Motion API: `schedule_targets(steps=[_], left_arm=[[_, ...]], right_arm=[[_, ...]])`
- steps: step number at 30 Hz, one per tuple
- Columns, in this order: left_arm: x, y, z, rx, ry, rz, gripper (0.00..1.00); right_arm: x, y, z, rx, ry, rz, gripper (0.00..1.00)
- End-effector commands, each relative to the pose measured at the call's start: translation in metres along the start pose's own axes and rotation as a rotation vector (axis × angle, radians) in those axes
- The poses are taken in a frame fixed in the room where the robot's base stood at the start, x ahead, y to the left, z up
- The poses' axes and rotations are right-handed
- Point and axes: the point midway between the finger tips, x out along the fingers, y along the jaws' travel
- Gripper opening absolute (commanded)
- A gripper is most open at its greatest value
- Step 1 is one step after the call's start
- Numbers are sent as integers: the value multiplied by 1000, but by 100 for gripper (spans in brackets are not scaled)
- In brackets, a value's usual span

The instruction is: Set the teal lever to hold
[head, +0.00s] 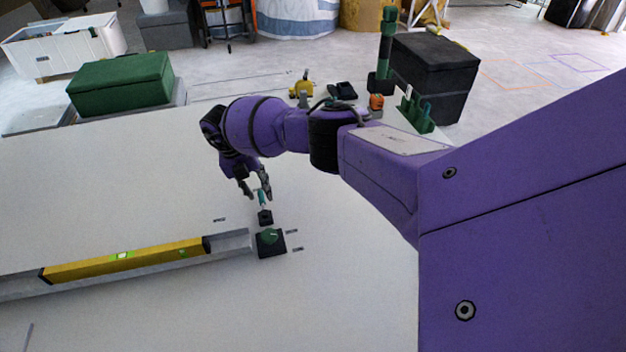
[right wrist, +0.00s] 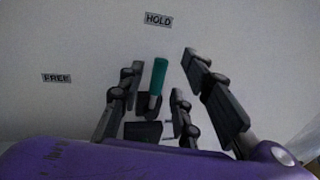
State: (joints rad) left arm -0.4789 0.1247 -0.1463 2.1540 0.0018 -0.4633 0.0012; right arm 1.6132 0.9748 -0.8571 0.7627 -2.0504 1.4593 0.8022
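The teal lever (head: 262,197) stands out from a small black base (head: 265,217) on the white panel. In the right wrist view the lever (right wrist: 157,77) points up the picture, towards the HOLD label (right wrist: 158,19). The FREE label (right wrist: 56,78) is off to the left. My right gripper (head: 257,193) is open, with its fingers on either side of the lever. In the right wrist view the gripper (right wrist: 163,64) has a wide gap on the lever's right and a smaller one on its left. My left gripper is not in view.
A green knob on a black box (head: 270,248) sits just below the lever base. A yellow spirit level (head: 150,257) lies along a grey rail to the left. A green box (head: 120,82) and a black box (head: 437,75) stand beyond the panel.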

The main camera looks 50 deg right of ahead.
Motion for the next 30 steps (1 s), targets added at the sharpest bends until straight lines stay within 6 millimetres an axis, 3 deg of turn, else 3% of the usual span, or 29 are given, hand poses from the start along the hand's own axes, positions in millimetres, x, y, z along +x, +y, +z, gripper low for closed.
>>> schedule_targets(steps=[9, 15, 21, 30], left_arm=[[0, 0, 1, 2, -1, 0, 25], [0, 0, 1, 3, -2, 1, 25], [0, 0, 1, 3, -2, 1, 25], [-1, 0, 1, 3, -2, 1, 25]], right_arm=[[-70, 2, 2, -1, -9, 8, 32], [-102, 2, 2, 1, -7, 8, 32], [-114, 2, 1, 0, -5, 7, 32], [-115, 2, 1, 0, -5, 7, 32]])
